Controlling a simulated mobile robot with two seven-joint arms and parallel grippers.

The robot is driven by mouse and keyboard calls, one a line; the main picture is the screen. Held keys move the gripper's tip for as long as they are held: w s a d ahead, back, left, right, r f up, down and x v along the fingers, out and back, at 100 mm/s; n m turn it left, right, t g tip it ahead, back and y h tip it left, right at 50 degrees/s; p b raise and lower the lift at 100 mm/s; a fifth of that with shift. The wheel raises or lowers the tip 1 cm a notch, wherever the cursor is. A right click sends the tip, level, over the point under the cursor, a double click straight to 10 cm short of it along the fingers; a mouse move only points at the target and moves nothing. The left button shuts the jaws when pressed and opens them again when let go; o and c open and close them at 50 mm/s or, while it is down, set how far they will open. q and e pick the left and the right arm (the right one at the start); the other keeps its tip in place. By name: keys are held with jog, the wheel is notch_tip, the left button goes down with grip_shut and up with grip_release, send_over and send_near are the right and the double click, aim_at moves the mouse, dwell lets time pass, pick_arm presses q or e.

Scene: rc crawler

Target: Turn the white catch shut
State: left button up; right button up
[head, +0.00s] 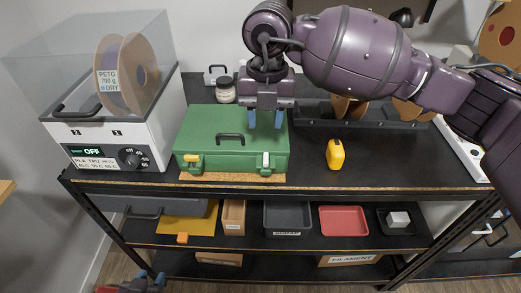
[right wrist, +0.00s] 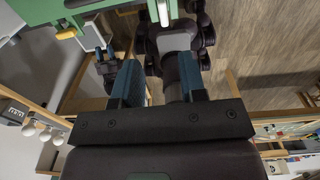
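The green case (head: 225,140) lies closed on the bench top. The white catch (head: 266,160) is on the right of its front face and stands upright; it also shows in the right wrist view (right wrist: 163,12). The yellow catch (head: 192,160) on the left of the front face lies more sideways. My right gripper (head: 265,121) is above the right part of the lid, fingers pointing down, open and empty; its two fingers show apart in the right wrist view (right wrist: 158,80). My left gripper (head: 151,278) is low at the bottom left, its fingertips apart, far from the case.
A filament dryer (head: 110,125) stands left of the case. A jar (head: 225,90) is behind it. A yellow object (head: 335,154) stands to the right, with bare bench around it. A cork mat (head: 232,178) shows under the case. Bins, including a red one (head: 343,221), sit on the shelf below.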

aim_at(266, 157)
jog(key=f, duration=1)
jog(key=shift+w+d+f, duration=0.15)
jog(key=shift+d+f, duration=0.05)
jog(key=shift+f, duration=0.05)
grip_shut()
